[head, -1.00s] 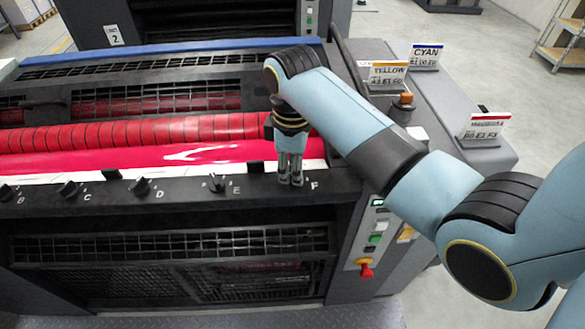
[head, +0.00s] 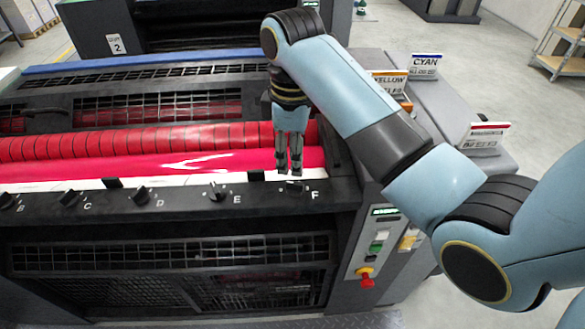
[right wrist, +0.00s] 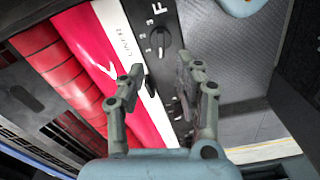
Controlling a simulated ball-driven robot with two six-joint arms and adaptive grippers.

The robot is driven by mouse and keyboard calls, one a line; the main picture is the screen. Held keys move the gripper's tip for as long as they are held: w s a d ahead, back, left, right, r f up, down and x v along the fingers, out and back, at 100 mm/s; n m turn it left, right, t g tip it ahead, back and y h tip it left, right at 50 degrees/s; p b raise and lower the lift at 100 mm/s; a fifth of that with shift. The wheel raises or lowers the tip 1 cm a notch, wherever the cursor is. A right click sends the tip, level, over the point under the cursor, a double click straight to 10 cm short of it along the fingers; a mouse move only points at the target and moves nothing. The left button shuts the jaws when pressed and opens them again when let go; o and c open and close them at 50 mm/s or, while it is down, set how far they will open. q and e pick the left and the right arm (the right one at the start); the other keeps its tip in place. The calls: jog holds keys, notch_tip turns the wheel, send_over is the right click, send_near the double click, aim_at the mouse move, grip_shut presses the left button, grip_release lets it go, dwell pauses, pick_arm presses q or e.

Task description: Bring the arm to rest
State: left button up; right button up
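My right arm reaches in from the right of the head view. Its gripper (head: 289,171) hangs pointing down above the front rail of the ink unit, just above and left of knob F (head: 291,188). In the right wrist view the gripper (right wrist: 164,80) has its two fingers spread apart, with nothing between them. Knob F (right wrist: 158,38) shows there beyond the fingertips, beside its printed numbers, and the fingers are clear of it. My left gripper is not in view.
The black rail carries several knobs, among them knob E (head: 217,192) and knob D (head: 141,195). Red rollers (head: 130,138) lie behind it. Signs marked CYAN (head: 424,66) and YELLOW (head: 388,82) stand at right. A red switch (head: 366,277) sits on the front panel.

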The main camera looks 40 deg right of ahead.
jog(key=shift+r, duration=0.4)
